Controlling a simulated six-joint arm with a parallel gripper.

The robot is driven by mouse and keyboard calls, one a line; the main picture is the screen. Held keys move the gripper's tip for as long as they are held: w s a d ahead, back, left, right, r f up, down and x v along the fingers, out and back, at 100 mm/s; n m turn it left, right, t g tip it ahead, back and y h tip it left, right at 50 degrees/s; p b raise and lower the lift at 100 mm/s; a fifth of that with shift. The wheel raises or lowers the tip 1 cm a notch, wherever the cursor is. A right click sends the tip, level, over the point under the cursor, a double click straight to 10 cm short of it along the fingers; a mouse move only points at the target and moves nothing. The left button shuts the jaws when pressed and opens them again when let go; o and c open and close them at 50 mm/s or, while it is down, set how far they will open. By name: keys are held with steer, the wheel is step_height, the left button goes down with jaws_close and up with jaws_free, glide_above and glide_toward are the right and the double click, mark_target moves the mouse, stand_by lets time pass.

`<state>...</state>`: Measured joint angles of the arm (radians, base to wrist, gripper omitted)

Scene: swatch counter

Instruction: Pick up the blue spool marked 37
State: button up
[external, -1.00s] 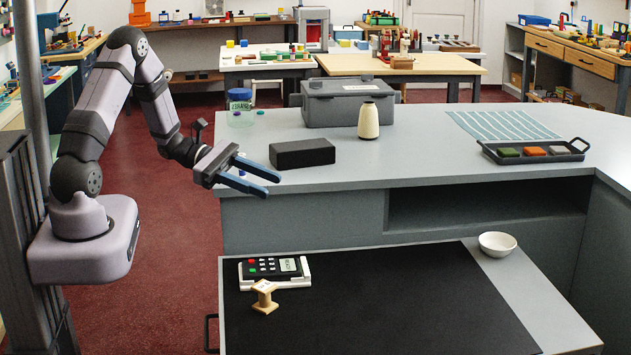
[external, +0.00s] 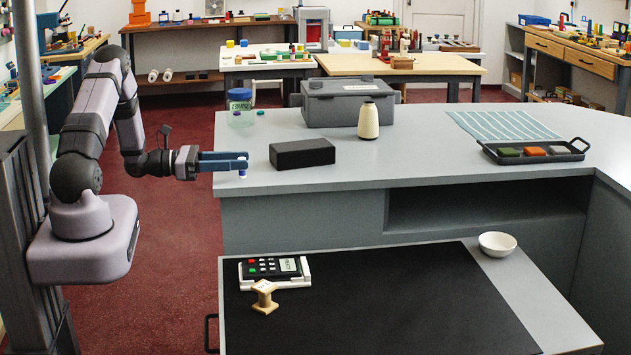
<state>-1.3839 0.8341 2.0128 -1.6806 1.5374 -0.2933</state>
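A small blue-and-white object (external: 242,174), which may be a blue spool, stands at the left front edge of the grey counter. It is partly hidden by my gripper (external: 246,161). My gripper is level and points right, with its two blue fingers apart and their tips just above or around this object; I cannot tell which. No number can be read on either one. A wooden spool (external: 264,297) with pale ends stands on the black mat in front.
A black block (external: 302,153) sits right of my fingertips. A lidded jar (external: 240,108), a grey case (external: 348,102) and a cream cone (external: 368,120) stand behind. A tray (external: 533,152) is at right. The lower table holds a keypad device (external: 274,271) and a white bowl (external: 497,244).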

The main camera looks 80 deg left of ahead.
steer(key=shift+w+a+r+p, duration=0.15)
steer(key=shift+w+p, duration=0.45)
steer(key=shift+w, duration=0.4)
steer(key=shift+w+d+r+p, duration=0.15)
steer(key=shift+w+p, duration=0.45)
steer(key=shift+w, duration=0.4)
steer(key=shift+w+a+f, duration=0.1)
steer(key=shift+w+f, duration=0.05)
steer(key=shift+w, duration=0.65)
jaws_close()
